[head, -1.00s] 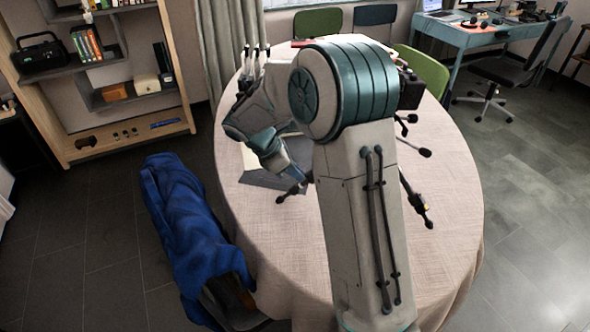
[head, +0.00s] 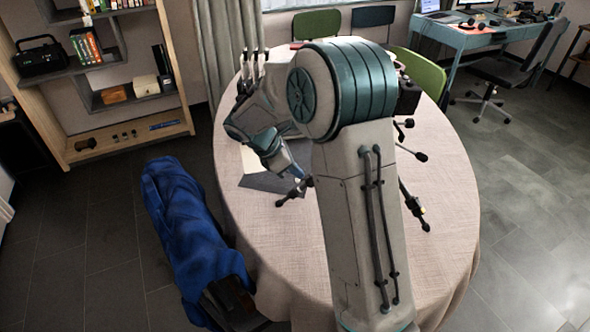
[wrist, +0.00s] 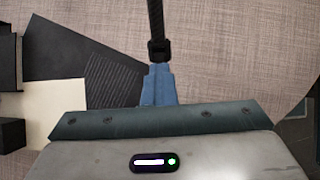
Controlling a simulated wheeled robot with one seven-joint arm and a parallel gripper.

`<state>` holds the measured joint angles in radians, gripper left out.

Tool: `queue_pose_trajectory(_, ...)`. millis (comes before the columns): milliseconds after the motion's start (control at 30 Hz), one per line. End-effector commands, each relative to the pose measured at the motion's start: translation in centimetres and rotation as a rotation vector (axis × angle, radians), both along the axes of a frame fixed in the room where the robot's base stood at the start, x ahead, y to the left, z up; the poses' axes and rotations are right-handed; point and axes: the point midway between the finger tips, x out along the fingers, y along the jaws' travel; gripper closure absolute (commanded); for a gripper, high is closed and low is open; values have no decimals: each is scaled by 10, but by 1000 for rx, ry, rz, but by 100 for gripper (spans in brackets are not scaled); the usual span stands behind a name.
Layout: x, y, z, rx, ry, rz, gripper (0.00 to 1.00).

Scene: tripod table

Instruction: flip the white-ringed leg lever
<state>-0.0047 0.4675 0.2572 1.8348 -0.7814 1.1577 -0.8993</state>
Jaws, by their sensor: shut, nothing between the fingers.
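The tripod lies or stands on the table, mostly hidden behind my arm in the head view. One black leg (head: 292,192) shows beside my gripper (head: 300,178), and another leg (head: 413,207) with a small yellowish mark shows to the right of my arm. In the wrist view, a black leg (wrist: 155,18) comes down from the top edge. A dark collar or lever (wrist: 159,50) on it is right at the tips of my blue fingers (wrist: 158,72). The fingers are together and empty. I cannot tell whether they touch it. No white ring can be made out.
The round table (head: 450,200) has a beige cloth, bare at its front and right. Dark flat sheets (wrist: 65,50) and a cream sheet (wrist: 52,108) lie left of the leg. A blue cloth-covered chair (head: 185,215) stands left of the table; a green chair (head: 425,72) stands behind.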

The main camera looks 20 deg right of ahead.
Motion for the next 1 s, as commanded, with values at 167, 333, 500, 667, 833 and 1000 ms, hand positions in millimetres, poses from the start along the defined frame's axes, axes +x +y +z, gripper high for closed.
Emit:
queue_pose_trajectory(167, 0, 1, 0, 1, 1, 2, 100)
queue_pose_trajectory(333, 0, 1, 0, 1, 1, 2, 100)
queue_pose_trajectory(500, 0, -1, 3, 1, 1, 2, 100)
queue_pose_trajectory(667, 0, -4, 7, 1, 2, 1, 100)
queue_pose_trajectory(833, 0, -6, 8, 1, 1, 0, 100)
queue_pose_trajectory(1000, 0, -6, 8, 1, 1, 0, 100)
